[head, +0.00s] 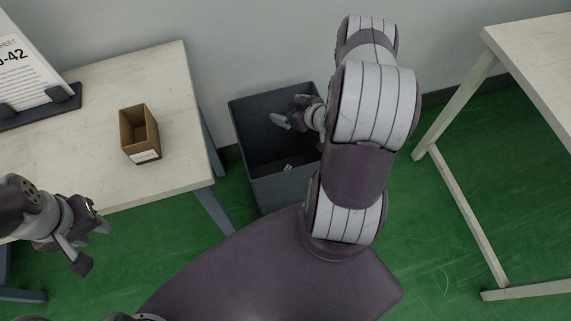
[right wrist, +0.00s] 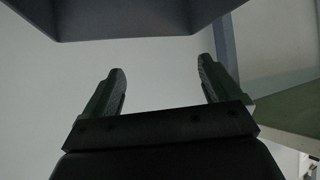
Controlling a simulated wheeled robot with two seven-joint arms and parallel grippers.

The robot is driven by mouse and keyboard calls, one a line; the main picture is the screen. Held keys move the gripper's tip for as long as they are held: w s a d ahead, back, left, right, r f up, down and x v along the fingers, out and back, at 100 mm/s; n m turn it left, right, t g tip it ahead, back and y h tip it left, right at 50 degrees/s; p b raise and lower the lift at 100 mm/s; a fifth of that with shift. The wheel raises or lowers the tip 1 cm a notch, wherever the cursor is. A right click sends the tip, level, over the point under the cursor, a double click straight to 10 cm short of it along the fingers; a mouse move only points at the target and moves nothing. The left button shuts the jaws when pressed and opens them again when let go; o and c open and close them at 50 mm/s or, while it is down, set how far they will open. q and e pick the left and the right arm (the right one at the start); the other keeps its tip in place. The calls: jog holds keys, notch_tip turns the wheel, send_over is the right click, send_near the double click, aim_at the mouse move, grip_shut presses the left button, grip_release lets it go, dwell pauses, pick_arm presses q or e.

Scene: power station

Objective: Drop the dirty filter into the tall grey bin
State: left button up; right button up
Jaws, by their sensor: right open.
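The tall grey bin (head: 285,190) stands on the floor between two tables in the head view. My right gripper (head: 291,113) is over the bin's opening, near its back right part. In the right wrist view its two fingers (right wrist: 161,88) are wide apart with nothing between them. A small whitish thing (head: 287,167) shows inside the bin, low against the dark interior. It is too small to tell whether it is the dirty filter. My left gripper (head: 92,243) is open and empty, in front of the left table. My right arm hides the bin's right side.
An open brown box (head: 142,151) with a white label stands on the left table (head: 182,185). A sheet on a dark stand (head: 40,110) is at the far left. Another pale table (head: 535,60) is at the right. Green floor (head: 420,240) is clear between bin and right table.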

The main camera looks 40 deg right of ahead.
jog(key=p+v, duration=0.2)
jog(key=v, duration=0.9)
jog(key=shift+s+p, duration=0.3)
jog(key=shift+p, duration=0.1)
